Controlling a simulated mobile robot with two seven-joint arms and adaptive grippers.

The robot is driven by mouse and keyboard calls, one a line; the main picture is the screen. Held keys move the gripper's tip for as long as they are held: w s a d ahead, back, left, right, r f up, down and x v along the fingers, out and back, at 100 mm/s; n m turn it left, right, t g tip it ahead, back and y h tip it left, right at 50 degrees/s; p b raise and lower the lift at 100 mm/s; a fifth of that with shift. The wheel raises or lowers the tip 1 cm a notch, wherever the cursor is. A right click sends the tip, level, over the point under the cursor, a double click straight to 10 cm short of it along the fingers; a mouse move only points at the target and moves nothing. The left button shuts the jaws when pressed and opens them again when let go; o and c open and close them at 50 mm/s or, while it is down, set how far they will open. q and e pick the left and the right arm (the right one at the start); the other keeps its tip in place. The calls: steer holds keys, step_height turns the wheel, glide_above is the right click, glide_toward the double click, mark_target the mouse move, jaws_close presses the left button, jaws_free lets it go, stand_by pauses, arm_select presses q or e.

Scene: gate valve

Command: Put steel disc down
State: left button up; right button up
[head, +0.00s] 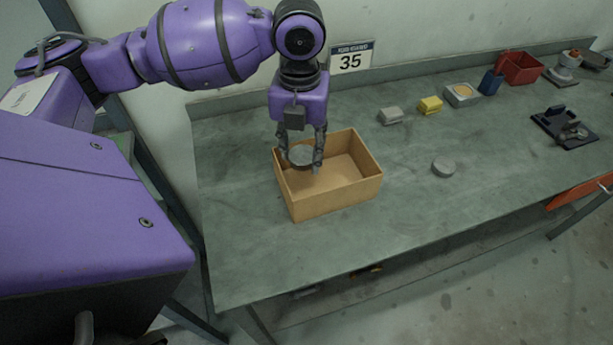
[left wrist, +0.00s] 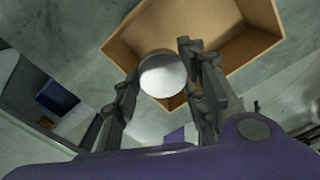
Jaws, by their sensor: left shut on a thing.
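My left gripper (head: 301,162) is shut on a round steel disc (head: 300,154) and points down over the left part of an open cardboard box (head: 337,205). In the left wrist view the steel disc (left wrist: 162,75) sits between the two fingers (left wrist: 160,95), with the box (left wrist: 120,45) behind it. I cannot tell how far the disc is above the box floor. A second grey disc (head: 444,168) lies flat on the bench to the right of the box. My right gripper is not in view.
A grey block (head: 391,115), a yellow block (head: 430,104), a white tray (head: 461,94) and a red bin (head: 520,68) stand along the back. A dark fixture (head: 565,128) is at the right.

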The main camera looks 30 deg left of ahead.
arm_select(q)
steer(key=shift+w+d+f+m, duration=0.1)
steer(key=shift+d+m, duration=0.05)
steer(key=shift+m, duration=0.15)
glide_above(305, 189)
step_height(305, 189, down, 5)
steer(key=shift+r, duration=0.2)
steer(key=shift+f, duration=2.6)
steer(key=shift+f, duration=0.1)
steer(key=o, duration=1.2)
steer(key=shift+f, duration=0.1)
step_height(305, 189, up, 12)
steer(key=shift+r, duration=0.2)
